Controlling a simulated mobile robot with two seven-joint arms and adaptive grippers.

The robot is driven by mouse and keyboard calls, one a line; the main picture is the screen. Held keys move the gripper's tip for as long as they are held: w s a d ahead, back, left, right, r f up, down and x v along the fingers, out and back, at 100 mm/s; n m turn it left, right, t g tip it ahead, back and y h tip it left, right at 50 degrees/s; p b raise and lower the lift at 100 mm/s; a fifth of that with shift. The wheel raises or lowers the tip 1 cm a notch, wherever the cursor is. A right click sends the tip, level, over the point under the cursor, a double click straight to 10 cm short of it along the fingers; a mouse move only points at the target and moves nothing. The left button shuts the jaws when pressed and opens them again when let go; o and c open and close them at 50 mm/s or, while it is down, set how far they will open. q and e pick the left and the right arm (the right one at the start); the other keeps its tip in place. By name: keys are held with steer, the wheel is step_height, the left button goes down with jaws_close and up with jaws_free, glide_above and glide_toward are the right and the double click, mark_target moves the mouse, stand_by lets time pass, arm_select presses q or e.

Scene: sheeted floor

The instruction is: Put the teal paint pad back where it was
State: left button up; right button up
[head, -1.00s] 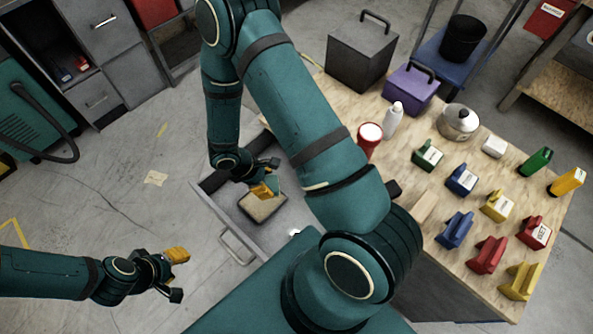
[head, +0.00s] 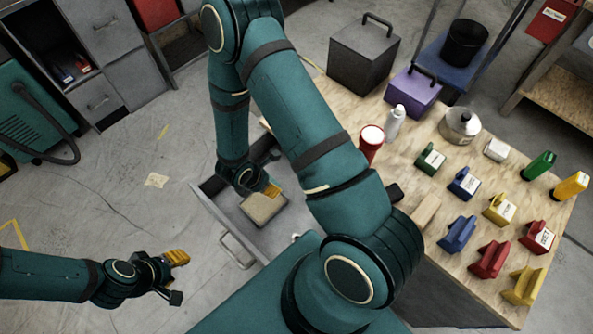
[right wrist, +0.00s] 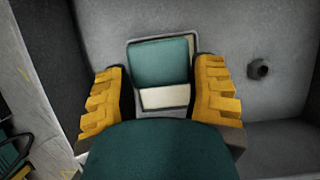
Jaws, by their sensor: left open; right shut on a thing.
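The teal paint pad (right wrist: 160,58) shows in the right wrist view as a teal square, seen between the yellow fingers. My right gripper (head: 271,189) reaches into the open grey drawer (head: 224,213) and is shut on the pad. The fingers hide the pad in the head view. Below them lies a tan, dark-edged rectangle (head: 264,209) in the drawer. Its cream strip (right wrist: 165,98) shows beside the teal in the right wrist view. I cannot tell whether the pad touches it. My left gripper (head: 180,276) is open and empty above the floor at lower left.
The wooden worktop (head: 405,170) right of the drawer holds several coloured blocks, a pot (head: 460,124), a white bottle (head: 394,122) and a red canister (head: 371,142). A purple box (head: 412,92) and a grey box (head: 362,58) stand behind. The floor left of the drawer is mostly clear.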

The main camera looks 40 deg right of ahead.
steer(key=d+f, duration=0.1)
steer(key=d, duration=0.2)
steer(key=d+f, duration=0.2)
steer(key=d, duration=0.1)
steer(key=d+f+b, duration=0.1)
steer(key=d+f, duration=0.1)
steer(key=d, duration=0.1)
steer(key=shift+w+d, duration=0.2)
steer(key=shift+w, duration=0.15)
steer(key=d+f, duration=0.1)
steer(key=d+f+b, duration=0.1)
steer(key=d, duration=0.1)
steer(key=shift+w+d, duration=0.1)
steer(key=shift+w, duration=0.05)
steer(key=o, duration=1.2)
steer(key=shift+c, duration=0.2)
